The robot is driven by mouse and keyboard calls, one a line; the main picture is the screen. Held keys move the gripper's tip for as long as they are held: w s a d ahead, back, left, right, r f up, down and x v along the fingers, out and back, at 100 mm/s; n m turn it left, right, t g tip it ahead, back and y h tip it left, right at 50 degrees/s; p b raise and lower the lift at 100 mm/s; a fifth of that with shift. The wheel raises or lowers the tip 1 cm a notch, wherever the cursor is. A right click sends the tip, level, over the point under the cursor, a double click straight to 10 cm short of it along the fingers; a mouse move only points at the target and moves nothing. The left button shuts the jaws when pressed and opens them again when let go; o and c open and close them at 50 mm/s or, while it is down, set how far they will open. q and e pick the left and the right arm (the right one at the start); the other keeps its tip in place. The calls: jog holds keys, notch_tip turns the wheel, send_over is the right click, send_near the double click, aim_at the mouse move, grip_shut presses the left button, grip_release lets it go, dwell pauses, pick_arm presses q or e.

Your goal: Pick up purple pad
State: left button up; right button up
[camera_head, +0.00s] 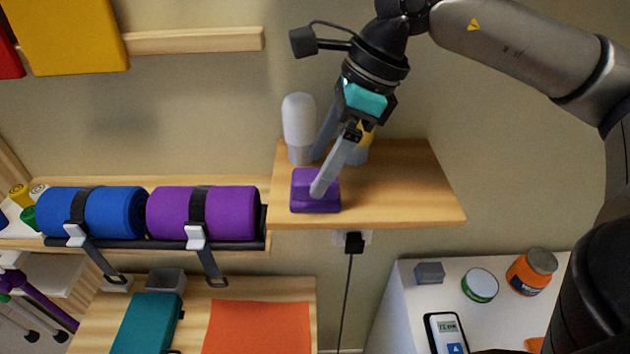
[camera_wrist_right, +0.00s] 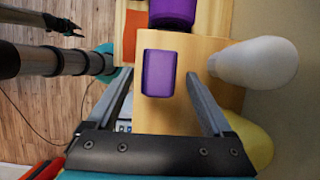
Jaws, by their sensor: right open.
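The purple pad (camera_head: 316,196) lies on the wooden wall shelf (camera_head: 410,205), near its front left edge. My right gripper (camera_head: 317,172) reaches down to it from above. Its near finger overlaps the pad in the head view, and the far finger is partly hidden. In the right wrist view the purple pad (camera_wrist_right: 158,73) shows between the two spread fingers of the right gripper (camera_wrist_right: 160,82), with a gap on each side. The gripper is open and empty. What looks like my left gripper (camera_wrist_right: 68,25) shows small and dark at the upper left of the wrist view.
A white rounded bottle (camera_head: 299,125) stands behind the pad, close to the far finger. A yellow item (camera_head: 366,135) is partly hidden behind my gripper. Purple (camera_head: 203,213) and blue (camera_head: 110,212) rolls lie on the rack at left. The shelf's right part is clear.

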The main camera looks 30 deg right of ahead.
aim_at(301, 201)
jog(key=shift+x, duration=1.5)
jog(key=shift+c, duration=0.2)
jog(key=shift+d, duration=0.1)
grip_shut()
